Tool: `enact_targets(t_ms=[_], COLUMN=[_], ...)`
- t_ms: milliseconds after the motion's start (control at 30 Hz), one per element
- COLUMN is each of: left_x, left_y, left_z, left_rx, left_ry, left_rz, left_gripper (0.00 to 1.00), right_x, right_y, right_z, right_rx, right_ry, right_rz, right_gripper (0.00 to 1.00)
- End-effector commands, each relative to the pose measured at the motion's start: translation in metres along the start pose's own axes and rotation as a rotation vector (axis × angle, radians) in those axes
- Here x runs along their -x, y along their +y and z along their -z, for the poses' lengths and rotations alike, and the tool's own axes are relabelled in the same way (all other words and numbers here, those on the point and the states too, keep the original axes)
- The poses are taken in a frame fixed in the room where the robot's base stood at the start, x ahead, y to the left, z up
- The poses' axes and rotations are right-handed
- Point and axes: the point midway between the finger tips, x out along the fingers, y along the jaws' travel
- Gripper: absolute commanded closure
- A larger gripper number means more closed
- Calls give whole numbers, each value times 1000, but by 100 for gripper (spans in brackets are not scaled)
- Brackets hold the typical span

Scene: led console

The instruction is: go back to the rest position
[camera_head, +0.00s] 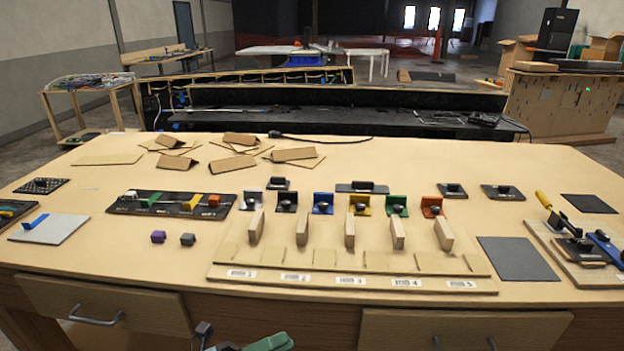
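Only a small part of my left gripper (226,345) shows, at the bottom edge of the head view, in front of the table between the two drawers. A dark grey piece and a green piece stick up there. The rest of it is cut off by the frame, so I cannot tell whether it is open or shut, or whether the green piece is part of it. It is apart from the things on the table top. My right gripper is not in view.
The wooden table (130,235) has a numbered rack (230,284) with upright wooden blocks, and coloured parts behind it. A dark tray (128,205) and grey pad (50,229) lie left; a dark pad (518,259) lies right. Drawers (110,306) line the front.

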Motion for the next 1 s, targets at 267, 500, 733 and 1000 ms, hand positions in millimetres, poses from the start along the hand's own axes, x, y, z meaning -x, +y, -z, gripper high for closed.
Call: enact_targets(t_ms=[267,500,733,1000], left_x=[66,159,240,272], left_y=[51,110,140,142], left_z=[15,79,176,228], left_rx=[653,1211,1640,1818], left_ry=[-561,-1054,-1468,-1655], left_rz=[-15,-69,-125,-152], left_gripper=[71,71,71,71], right_x=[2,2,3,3], right_y=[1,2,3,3], right_z=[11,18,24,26], right_rx=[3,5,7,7], right_ry=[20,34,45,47], right_rz=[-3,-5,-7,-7], right_gripper=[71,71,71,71])
